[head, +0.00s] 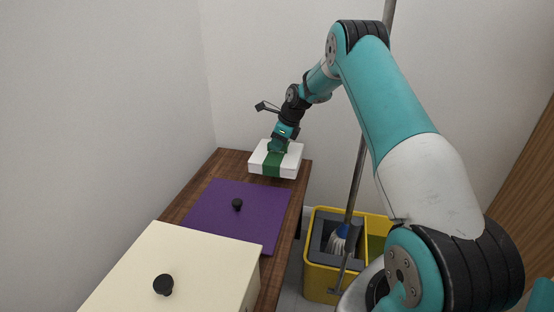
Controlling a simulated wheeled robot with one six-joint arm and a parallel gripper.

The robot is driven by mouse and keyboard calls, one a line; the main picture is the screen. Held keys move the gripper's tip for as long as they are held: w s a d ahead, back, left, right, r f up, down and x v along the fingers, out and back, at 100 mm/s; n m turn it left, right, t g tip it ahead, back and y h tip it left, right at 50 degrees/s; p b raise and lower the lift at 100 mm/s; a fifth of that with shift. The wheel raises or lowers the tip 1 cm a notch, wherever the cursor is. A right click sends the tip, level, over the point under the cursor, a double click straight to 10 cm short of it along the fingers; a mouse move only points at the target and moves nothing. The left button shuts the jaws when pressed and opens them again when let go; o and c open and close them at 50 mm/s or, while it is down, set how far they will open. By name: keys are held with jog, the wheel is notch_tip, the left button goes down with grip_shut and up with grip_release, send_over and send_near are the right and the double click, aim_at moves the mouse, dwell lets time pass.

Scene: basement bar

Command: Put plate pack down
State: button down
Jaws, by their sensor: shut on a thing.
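The plate pack (289,162) is a flat white box with a green band, seen in the head view at the far end of a wooden surface (183,201). My gripper (277,150) is at the top of the pack, over the green band, pointing down, and is shut on it. The fingertips are small and partly hidden. The pack looks level, on or just above the wood; I cannot tell whether it touches.
A cream box (190,270) with a black knob (163,285) stands nearest. A yellow mop bucket (320,283) with a pole (356,175) stands on the floor at right. Walls close off the left and back.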

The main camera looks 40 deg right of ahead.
aim_at(277, 155)
notch_tip(277, 155, down, 5)
jog(key=shift+r+b, duration=0.1)
jog(key=shift+b, duration=0.7)
jog(key=c, duration=1.2)
grip_release()
